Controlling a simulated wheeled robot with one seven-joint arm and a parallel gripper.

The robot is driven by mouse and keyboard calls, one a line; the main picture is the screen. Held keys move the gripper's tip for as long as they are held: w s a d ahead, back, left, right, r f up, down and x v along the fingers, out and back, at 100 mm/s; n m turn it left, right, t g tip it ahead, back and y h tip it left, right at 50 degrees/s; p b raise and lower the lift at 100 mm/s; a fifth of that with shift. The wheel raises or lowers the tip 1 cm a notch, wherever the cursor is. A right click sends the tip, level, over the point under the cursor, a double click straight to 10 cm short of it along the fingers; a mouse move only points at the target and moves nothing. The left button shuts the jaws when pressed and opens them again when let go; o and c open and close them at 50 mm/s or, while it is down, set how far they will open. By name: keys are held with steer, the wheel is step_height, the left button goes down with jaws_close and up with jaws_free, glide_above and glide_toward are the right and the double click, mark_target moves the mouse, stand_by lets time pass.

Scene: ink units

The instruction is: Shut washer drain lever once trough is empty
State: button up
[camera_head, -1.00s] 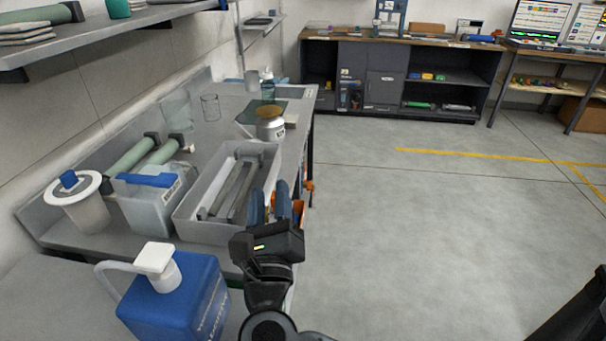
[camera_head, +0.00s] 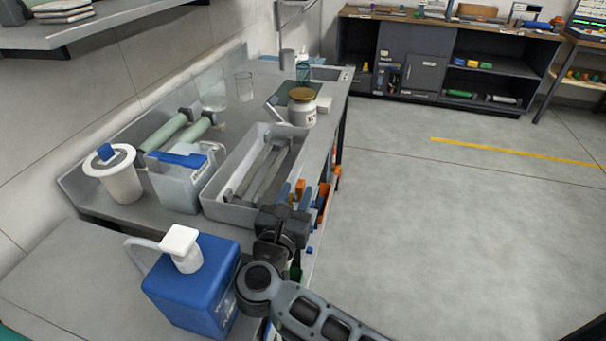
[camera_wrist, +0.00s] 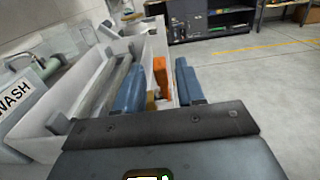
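The washer trough (camera_head: 230,211) is a long, light grey, open basin on the bench. Two long grey bars lie inside it, and I cannot make out any liquid. The trough also shows at the left of the wrist view (camera_wrist: 35,142). My gripper (camera_head: 294,195) is beside its right front corner, with blue fingers apart. An orange part, possibly the drain lever (camera_wrist: 160,76), shows between the fingers in the wrist view. I cannot tell whether they touch it. More orange parts (camera_head: 322,195) show along the bench's right side, partly hidden by my gripper.
A tank marked WASH (camera_wrist: 18,100) with a blue lid stands left of the trough. A blue pump container (camera_head: 195,290) stands in front, close to my arm. A white lidded pot (camera_head: 120,178) is at far left, and a labelled jar (camera_head: 302,110) stands behind. The floor at right is clear.

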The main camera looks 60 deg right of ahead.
mark_target(301, 181)
steer(key=p+x, duration=0.1)
steer(key=x, duration=0.4)
steer(key=shift+w+d, duration=0.2)
steer(key=shift+d, duration=0.15)
jaws_close()
